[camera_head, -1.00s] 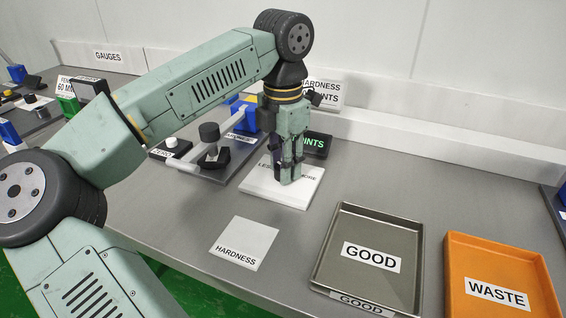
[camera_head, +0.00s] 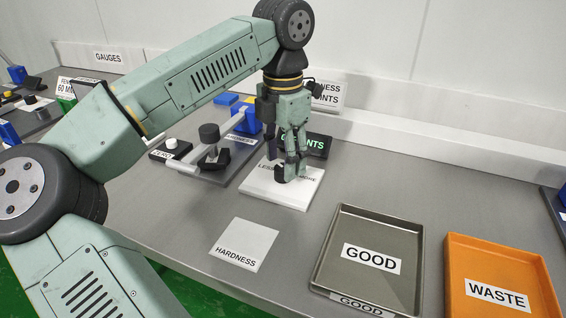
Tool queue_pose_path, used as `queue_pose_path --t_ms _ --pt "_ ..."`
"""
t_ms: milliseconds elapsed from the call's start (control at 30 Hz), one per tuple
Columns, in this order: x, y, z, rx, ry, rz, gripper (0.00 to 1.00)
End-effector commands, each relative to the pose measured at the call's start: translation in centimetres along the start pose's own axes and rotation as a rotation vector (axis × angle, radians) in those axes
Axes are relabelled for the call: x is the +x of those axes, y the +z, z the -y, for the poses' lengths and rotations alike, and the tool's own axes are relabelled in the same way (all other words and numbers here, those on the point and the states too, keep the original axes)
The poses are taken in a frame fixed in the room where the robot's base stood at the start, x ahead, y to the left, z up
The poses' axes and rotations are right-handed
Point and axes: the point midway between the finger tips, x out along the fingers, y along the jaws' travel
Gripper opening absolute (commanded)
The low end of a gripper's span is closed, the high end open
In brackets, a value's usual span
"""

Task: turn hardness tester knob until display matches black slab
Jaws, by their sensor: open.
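My gripper (camera_head: 291,173) is open, pointing down over the white plate (camera_head: 262,192) marked LESS and MORE. A dark round shape, likely the knob (camera_head: 281,174), shows at the fingertips; I cannot tell whether they touch it. The black display (camera_head: 319,146) with green lettering stands behind the gripper, which hides part of it; no reading is legible. The hardness tester (camera_head: 226,166) stands to the left on a dark base, with a black-topped post and a pale bar. A black piece (camera_head: 216,160) lies by its post; I cannot tell whether it is the slab.
A white HARDNESS card (camera_head: 245,240) lies in front of the plate. The grey GOOD tray (camera_head: 334,226) and orange WASTE tray (camera_head: 455,259) are to the right. A black ZERO box (camera_head: 171,150) is left of the tester. Bare bench lies between plate and trays.

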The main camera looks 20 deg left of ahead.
Motion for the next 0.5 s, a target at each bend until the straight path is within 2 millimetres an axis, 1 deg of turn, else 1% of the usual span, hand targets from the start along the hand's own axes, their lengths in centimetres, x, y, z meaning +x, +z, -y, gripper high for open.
queue_pose_path --t_ms 33,100,300,400,500 --pt "-1.1 0.1 0.0 -0.002 0.003 0.001 0.49" --pt "-2.6 0.1 -0.1 -0.003 0.004 0.002 0.49" --pt "-6.8 0.1 0.0 -0.002 0.003 0.001 0.49" --pt "-8.4 0.1 0.0 -0.001 0.003 0.001 0.49" --pt "-9.5 0.1 0.0 0.000 0.002 0.000 0.49"
